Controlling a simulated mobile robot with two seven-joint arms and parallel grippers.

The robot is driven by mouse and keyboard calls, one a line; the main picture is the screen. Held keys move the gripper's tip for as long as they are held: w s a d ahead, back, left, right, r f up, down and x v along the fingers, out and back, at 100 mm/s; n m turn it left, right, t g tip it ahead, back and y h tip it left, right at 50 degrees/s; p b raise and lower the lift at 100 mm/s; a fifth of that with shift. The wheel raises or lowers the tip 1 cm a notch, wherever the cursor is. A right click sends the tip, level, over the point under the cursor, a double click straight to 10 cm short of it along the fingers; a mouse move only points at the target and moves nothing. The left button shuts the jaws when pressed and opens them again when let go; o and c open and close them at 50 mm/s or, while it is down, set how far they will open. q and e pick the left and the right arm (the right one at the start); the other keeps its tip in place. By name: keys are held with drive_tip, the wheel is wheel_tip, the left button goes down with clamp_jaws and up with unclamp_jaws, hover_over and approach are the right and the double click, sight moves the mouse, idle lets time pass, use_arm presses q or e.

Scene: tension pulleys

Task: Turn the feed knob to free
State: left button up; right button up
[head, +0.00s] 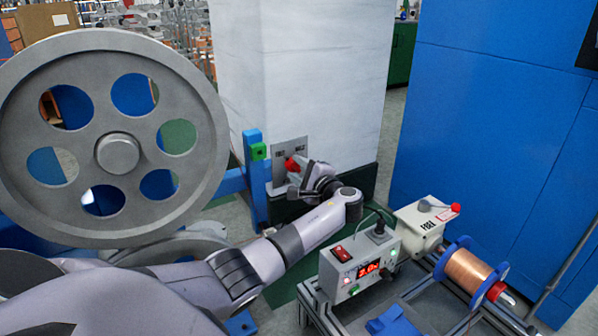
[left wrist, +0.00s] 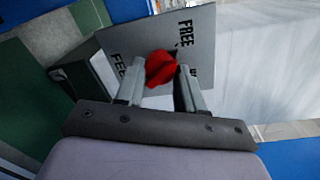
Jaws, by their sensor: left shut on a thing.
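The feed knob (left wrist: 161,68) is red and sits on a grey plate (left wrist: 192,26) lettered "FREE" and, partly hidden, "FEE…". My left gripper (left wrist: 160,80) has one finger on each side of the knob and is shut on it. In the head view the red knob (head: 292,165) shows at the plate on the white pillar, with my left gripper (head: 302,170) against it from the right. The knob's pointer direction cannot be made out. My right gripper is not in view.
A large grey pulley wheel (head: 190,85) fills the left, beside a blue post (head: 255,190). A control box (head: 345,270) with a red display and a copper wire spool (head: 465,272) stand at lower right. A blue cabinet (head: 490,110) stands right of the pillar (head: 310,80).

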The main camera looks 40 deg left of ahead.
use_arm(q)
drive_tip(key=shift+f+n, duration=0.1)
drive_tip(key=shift+n, duration=0.5)
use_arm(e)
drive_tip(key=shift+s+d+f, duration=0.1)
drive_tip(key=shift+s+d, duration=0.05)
use_arm(q)
drive_tip(key=shift+d, duration=0.1)
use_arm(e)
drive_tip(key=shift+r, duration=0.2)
use_arm(q)
drive_tip(key=o, duration=1)
drive_tip(key=shift+o, duration=0.2)
drive_tip(key=shift+s+d, duration=0.1)
drive_tip(key=shift+d, duration=0.25)
drive_tip(key=p+v, duration=0.2)
drive_tip(key=v, duration=0.4)
drive_tip(key=shift+d, duration=0.15)
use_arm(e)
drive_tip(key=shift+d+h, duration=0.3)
